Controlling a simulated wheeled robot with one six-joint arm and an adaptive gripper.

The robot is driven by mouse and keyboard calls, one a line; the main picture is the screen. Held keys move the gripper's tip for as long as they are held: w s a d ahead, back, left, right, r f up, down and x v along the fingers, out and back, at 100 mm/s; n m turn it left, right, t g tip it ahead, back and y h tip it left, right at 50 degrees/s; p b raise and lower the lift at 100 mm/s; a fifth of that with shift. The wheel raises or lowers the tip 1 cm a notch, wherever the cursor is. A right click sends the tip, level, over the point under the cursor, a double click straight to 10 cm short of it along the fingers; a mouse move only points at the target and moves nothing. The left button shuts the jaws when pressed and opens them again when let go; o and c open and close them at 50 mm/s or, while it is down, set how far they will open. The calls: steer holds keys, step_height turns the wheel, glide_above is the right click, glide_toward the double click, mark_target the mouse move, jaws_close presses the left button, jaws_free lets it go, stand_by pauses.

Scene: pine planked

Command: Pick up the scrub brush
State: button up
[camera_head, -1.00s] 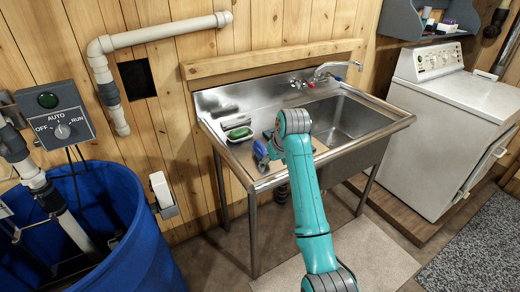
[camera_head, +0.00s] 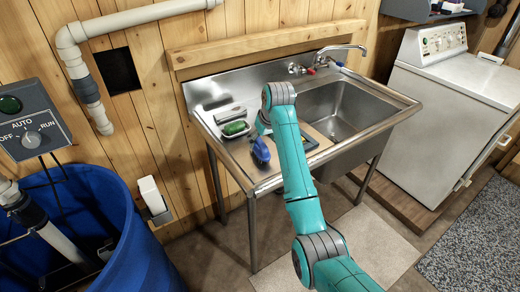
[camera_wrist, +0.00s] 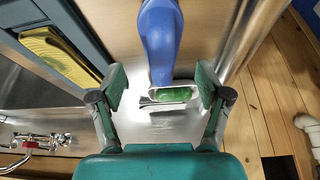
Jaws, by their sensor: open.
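The blue scrub brush (camera_head: 261,152) is on the left, drainboard side of the steel sink unit (camera_head: 206,93), near its front edge. In the wrist view its smooth blue body (camera_wrist: 160,38) reaches from the top edge down between the fingers. My gripper (camera_wrist: 161,80) is open, with one finger on each side of the brush's lower end and visible gaps to both. Nothing is gripped. In the head view my arm hides most of the gripper. Whether the brush stands or lies is hard to tell.
A green item in a pale dish (camera_head: 236,129) sits just behind the brush. A yellow-green sponge (camera_wrist: 60,52) lies in a dark tray beside it. The faucet (camera_head: 342,48) and basin are to the right. A blue barrel (camera_head: 130,240) stands at left.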

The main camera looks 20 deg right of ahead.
steer(key=shift+x, duration=2.8)
steer(key=shift+a+r, duration=0.1)
steer(key=c, duration=1.3)
